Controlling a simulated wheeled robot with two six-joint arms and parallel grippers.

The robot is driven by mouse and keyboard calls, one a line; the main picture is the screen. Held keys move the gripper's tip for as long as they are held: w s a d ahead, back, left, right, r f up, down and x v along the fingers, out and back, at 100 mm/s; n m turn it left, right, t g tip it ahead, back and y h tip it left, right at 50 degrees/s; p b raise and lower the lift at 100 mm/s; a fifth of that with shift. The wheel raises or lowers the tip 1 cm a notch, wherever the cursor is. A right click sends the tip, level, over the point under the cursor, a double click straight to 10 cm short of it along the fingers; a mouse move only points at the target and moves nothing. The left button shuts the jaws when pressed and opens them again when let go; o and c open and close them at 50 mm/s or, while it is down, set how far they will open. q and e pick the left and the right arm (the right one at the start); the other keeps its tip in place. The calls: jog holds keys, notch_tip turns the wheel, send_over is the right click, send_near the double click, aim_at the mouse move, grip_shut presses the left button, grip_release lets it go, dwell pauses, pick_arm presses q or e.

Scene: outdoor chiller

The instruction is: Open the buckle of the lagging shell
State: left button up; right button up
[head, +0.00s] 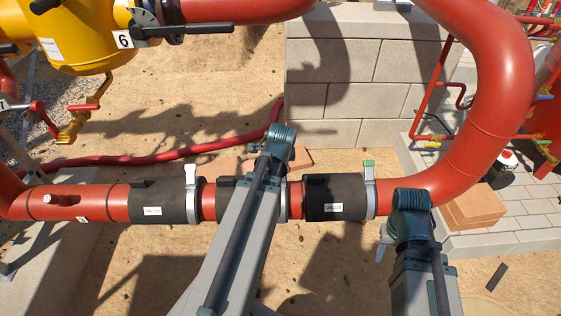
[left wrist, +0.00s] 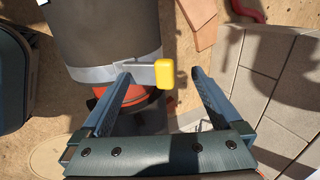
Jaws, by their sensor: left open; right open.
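In the head view, dark lagging shells with grey band clamps sit along a red pipe (head: 103,202). My left arm mostly hides a middle shell (head: 226,187). In the left wrist view, a dark shell (left wrist: 105,30) has a grey band (left wrist: 92,74) and a yellow-tabbed buckle lever (left wrist: 166,74). My left gripper (left wrist: 162,88) is open, its fingers on either side of the yellow tab; contact is unclear. My right gripper (head: 383,245) is open beside the pipe, partly hidden by its wrist.
A yellow valve body (head: 84,35) is at upper left. A block wall (head: 340,85) stands behind the pipe. A red hose (head: 165,157) lies on the sandy ground. The large red pipe bend (head: 497,85) rises at right, near stacked bricks (head: 475,207).

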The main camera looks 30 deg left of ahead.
pick_arm(q)
jog(key=p+v, duration=0.6)
jog(key=v, duration=0.1)
pick_arm(e)
notch_tip(320, 180, up, 6)
jog(key=shift+r, duration=0.25)
